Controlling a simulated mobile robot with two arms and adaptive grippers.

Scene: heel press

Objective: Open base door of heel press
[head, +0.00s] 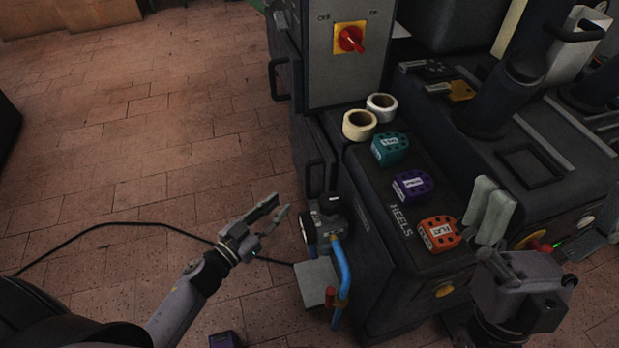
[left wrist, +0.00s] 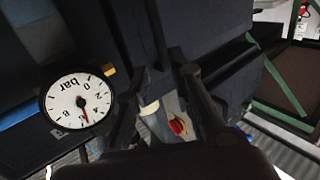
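The dark heel press (head: 330,140) stands right of centre in the head view. Its lower side panel, apparently the base door (head: 312,150), is closed and carries a dark vertical handle (head: 316,180). A dark bar, apparently a handle (left wrist: 158,35), shows ahead of my fingers in the left wrist view. My left gripper (head: 275,208) is open and empty, left of the lower handle and apart from it. Its spread fingers (left wrist: 163,72) also show in the left wrist view. My right gripper (head: 550,195) is open and empty over the press's front right.
A pressure regulator (head: 327,222) with a gauge (left wrist: 78,103) and blue hose (head: 343,268) juts out near the left gripper. Tape rolls (head: 359,124) and coloured heel blocks (head: 390,148) lie on the press. A black cable (head: 130,224) crosses the floor.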

